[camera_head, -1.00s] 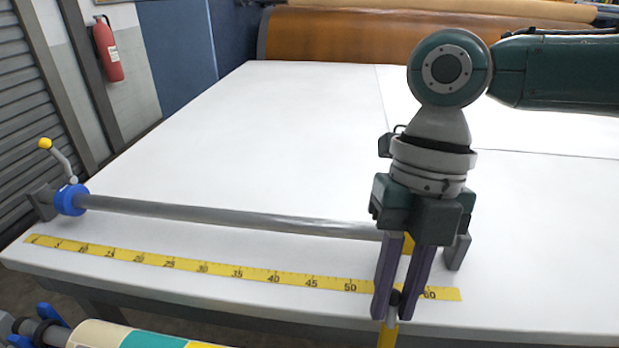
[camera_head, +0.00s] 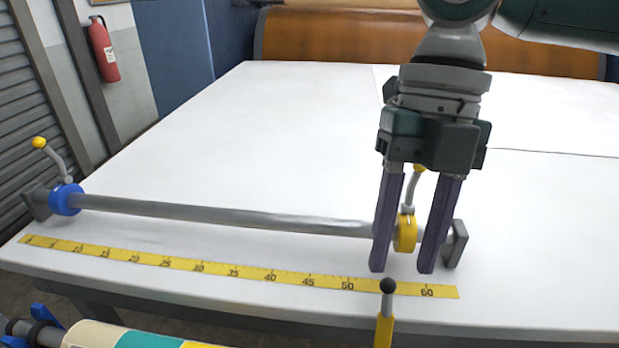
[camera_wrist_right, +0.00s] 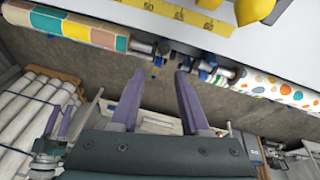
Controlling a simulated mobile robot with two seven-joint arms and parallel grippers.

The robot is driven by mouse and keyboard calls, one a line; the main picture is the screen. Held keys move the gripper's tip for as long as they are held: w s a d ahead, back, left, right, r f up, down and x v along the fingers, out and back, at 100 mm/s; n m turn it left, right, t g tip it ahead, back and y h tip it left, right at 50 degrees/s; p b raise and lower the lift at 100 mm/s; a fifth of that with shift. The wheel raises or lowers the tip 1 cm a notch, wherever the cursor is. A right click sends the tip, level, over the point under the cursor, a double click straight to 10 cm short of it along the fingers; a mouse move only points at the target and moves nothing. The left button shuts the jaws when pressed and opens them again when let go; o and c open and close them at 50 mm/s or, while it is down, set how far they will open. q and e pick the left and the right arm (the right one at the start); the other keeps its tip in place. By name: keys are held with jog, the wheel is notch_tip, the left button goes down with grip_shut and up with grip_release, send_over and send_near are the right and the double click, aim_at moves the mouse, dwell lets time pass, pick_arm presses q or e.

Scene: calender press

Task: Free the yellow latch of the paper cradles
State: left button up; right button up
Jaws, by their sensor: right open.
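The yellow latch (camera_head: 384,331) stands up at the table's front edge, topped by a dark round knob (camera_head: 388,286). Its lower end is cut off by the picture's bottom edge. My right gripper (camera_head: 403,271) is open and empty, its purple fingers pointing down just above and behind the knob, apart from it in the picture. The right wrist view shows the same spread fingers (camera_wrist_right: 160,75) with nothing between them. A patterned paper roll (camera_head: 125,337) of the cradles shows at the lower left. In the wrist view, two rolls (camera_wrist_right: 70,28) (camera_wrist_right: 285,90) meet near a dark bracket.
A grey bar (camera_head: 230,215) lies across the white table (camera_head: 250,130), with a blue collar (camera_head: 66,199) at left and a yellow collar (camera_head: 405,234) behind my right fingers. A yellow measuring tape (camera_head: 235,268) runs along the front. The table behind is clear.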

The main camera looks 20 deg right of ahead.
jog(key=v, duration=0.4)
jog(key=shift+d+r, duration=0.1)
jog(key=shift+r, duration=0.1)
